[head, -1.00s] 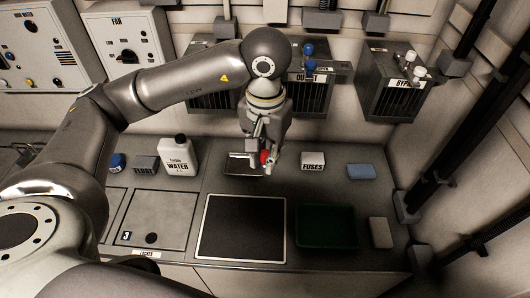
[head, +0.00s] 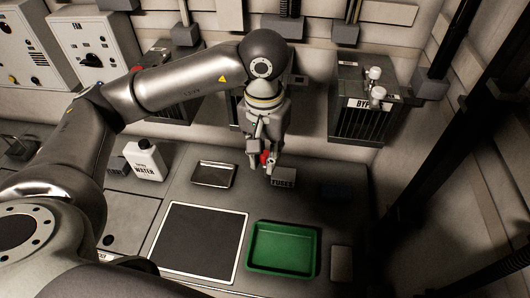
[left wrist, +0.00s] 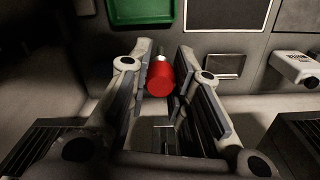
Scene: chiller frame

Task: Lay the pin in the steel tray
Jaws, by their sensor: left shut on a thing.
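The pin has a red end (head: 265,157) and, in the left wrist view, a short pale metal part behind the red (left wrist: 160,78). My left gripper (head: 270,158) is shut on it and holds it above the bench, just behind the fuses box. The steel tray (head: 213,175) is a small shallow rectangle on the bench, left of the gripper in the head view. It also shows in the left wrist view (left wrist: 224,65), right of the pin. It looks empty. My right gripper is not in view.
The fuses box (head: 284,178) stands close to the gripper. A green tray (head: 250,263) and a dark framed mat (head: 198,241) lie in front. A white water bottle (head: 148,160) stands left of the steel tray. The bypass unit (head: 364,105) hangs behind, right.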

